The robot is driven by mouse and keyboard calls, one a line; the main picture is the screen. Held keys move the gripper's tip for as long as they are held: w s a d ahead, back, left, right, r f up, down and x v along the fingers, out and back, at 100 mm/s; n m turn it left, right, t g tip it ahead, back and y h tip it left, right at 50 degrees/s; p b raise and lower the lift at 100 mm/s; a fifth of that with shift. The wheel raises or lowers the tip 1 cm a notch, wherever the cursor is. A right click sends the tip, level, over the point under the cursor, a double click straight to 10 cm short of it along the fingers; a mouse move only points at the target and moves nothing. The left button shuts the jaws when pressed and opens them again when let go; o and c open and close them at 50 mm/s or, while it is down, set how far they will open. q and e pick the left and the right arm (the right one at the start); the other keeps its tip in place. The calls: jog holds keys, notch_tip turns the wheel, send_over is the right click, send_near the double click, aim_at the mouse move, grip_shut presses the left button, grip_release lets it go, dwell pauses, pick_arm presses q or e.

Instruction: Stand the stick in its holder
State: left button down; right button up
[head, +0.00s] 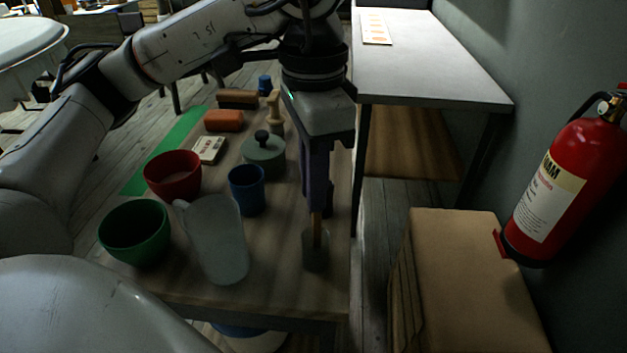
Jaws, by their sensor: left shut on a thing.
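My left gripper (319,190) points down over the right edge of the wooden table, shut on a thin wooden stick (317,229). The stick hangs upright below the fingers. Its lower end is at a dark grey-green cup-like holder (315,258) near the table's front right corner. The stick's lower part overlaps the holder's mouth in the head view; I cannot tell whether it touches the bottom. The fingers hide the stick's upper part. My right gripper is not in view.
A translucent pitcher (216,240) stands left of the holder, with a blue cup (247,188) behind it. Green (135,235) and red (172,172) bowls and a lidded pot (263,152) stand further left and back. A cardboard box (465,285) and fire extinguisher (560,180) are at right.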

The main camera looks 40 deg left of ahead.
pick_arm(q)
jog(key=shift+f, duration=0.1)
jog(key=c, duration=1.7)
grip_release()
jog(key=shift+o, duration=0.2)
